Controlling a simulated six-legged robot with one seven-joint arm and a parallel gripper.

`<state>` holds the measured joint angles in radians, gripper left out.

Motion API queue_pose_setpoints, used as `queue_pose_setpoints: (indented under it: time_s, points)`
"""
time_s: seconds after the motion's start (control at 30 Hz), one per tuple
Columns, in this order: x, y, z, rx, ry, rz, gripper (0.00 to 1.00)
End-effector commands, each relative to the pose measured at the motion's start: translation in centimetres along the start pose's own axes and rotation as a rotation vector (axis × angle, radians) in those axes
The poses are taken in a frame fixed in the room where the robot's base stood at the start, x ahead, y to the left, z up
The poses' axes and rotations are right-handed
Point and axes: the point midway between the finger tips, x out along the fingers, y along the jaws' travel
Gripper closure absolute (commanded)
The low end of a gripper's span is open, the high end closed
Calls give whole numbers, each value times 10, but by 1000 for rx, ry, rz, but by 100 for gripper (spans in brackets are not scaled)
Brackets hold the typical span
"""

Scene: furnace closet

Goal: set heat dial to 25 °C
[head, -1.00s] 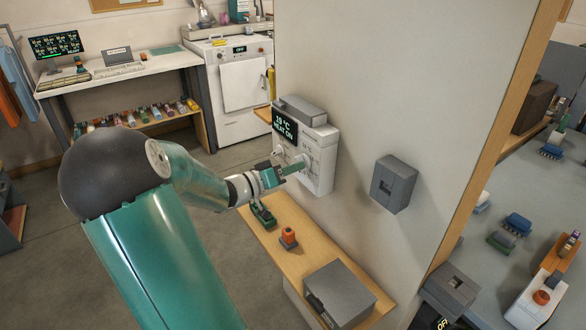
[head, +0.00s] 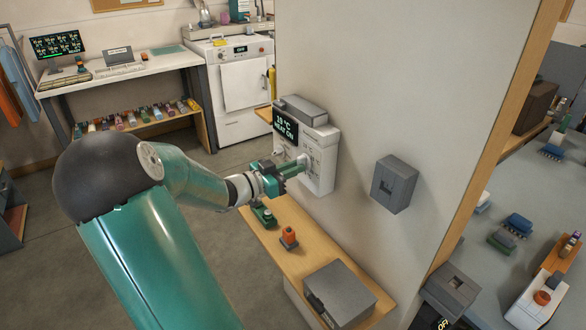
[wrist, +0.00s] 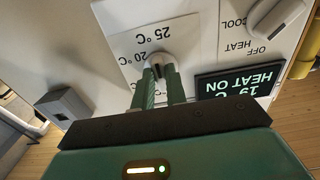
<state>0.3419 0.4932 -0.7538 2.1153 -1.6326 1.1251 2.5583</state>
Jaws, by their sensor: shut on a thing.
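The white thermostat box (head: 322,160) is mounted on the wall, with a dark screen (head: 285,125) that reads 19 °C and HEAT ON. In the wrist view, which is upside down, the heat dial (wrist: 157,62) is a round light knob beside printed marks for 20 °C and 25 °C (wrist: 153,36). My gripper (head: 300,165) reaches the front of the box. Its two green fingers (wrist: 162,82) are shut on the dial, one on each side. The dial's pointer is largely hidden between the fingers, so I cannot tell its exact setting.
A second knob (wrist: 275,17) marked COOL, OFF and HEAT sits beside the screen. A grey wall box (head: 394,184) is to the right. The wooden shelf (head: 272,232) below holds a green item (head: 263,214), an orange-topped item (head: 289,238) and a grey box (head: 339,293).

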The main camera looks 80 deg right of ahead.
Motion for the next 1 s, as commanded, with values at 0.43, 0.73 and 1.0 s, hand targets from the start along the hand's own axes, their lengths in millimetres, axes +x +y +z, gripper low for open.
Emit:
queue_pose_setpoints:
  time_s: [0.43, 0.73, 1.0]
  points:
    - [-1, -1, 0, 13, -1, -2, 100]
    - [0, 0, 0, 12, 0, -1, 65]
    - [-12, -1, 0, 13, -1, -2, 65]
